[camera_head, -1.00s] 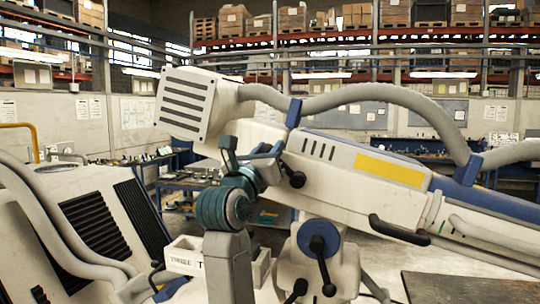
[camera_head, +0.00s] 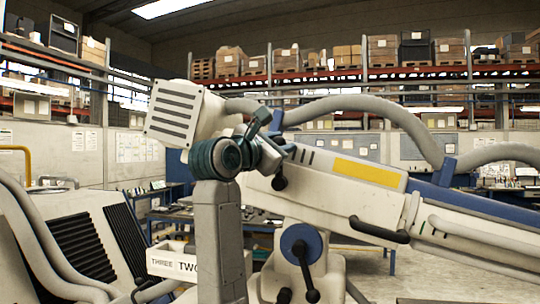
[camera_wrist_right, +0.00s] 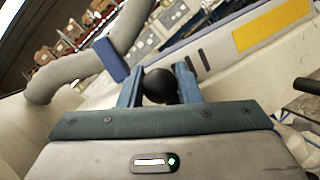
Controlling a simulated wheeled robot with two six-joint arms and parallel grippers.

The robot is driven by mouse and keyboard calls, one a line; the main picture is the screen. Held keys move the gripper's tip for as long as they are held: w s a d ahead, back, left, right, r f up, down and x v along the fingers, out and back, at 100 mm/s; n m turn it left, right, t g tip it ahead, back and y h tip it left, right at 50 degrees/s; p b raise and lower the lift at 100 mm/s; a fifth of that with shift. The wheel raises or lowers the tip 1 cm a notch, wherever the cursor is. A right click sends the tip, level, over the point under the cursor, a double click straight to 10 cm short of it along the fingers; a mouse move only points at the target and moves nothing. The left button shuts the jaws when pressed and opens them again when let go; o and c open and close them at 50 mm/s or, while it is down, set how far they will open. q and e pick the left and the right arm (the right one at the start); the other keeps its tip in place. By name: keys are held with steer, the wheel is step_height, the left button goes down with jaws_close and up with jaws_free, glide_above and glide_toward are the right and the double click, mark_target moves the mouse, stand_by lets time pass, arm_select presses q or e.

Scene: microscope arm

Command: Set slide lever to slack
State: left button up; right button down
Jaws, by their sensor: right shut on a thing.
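The large white microscope arm (camera_head: 340,185) slopes down from left to right, with a yellow strip and dark slots. My right gripper (camera_head: 279,138) is against its upper left part, near the slots. In the right wrist view the teal fingers of my right gripper (camera_wrist_right: 159,76) are shut around a black ball knob (camera_wrist_right: 160,86). The base of that lever is hidden, and I cannot make out the held knob in the head view. My left gripper is not in view.
A blue disc (camera_head: 300,245) with a black crank sits below the arm, and a black handle (camera_head: 378,230) is to its right. Grey hoses (camera_head: 360,108) loop above. White boxes marked THREE and TWO (camera_head: 172,262) are lower left.

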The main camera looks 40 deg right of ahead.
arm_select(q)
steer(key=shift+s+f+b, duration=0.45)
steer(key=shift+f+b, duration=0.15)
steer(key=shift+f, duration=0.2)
arm_select(e)
steer(key=shift+s+d+f+m+g+y, duration=0.15)
steer(key=shift+s+d+m+g+y, duration=0.35)
steer(key=shift+m, duration=0.6)
steer(key=shift+s, duration=0.15)
steer(key=c, duration=1.1)
jaws_free()
steer(key=shift+o, duration=0.2)
arm_select(q)
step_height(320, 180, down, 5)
steer(key=b, duration=0.4)
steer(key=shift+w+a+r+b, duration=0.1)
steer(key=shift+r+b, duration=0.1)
steer(key=shift+b, duration=0.1)
arm_select(e)
steer(key=v, duration=1)
steer(key=shift+s+a, duration=0.25)
steer(key=shift+a, duration=0.05)
steer(key=shift+f, duration=0.2)
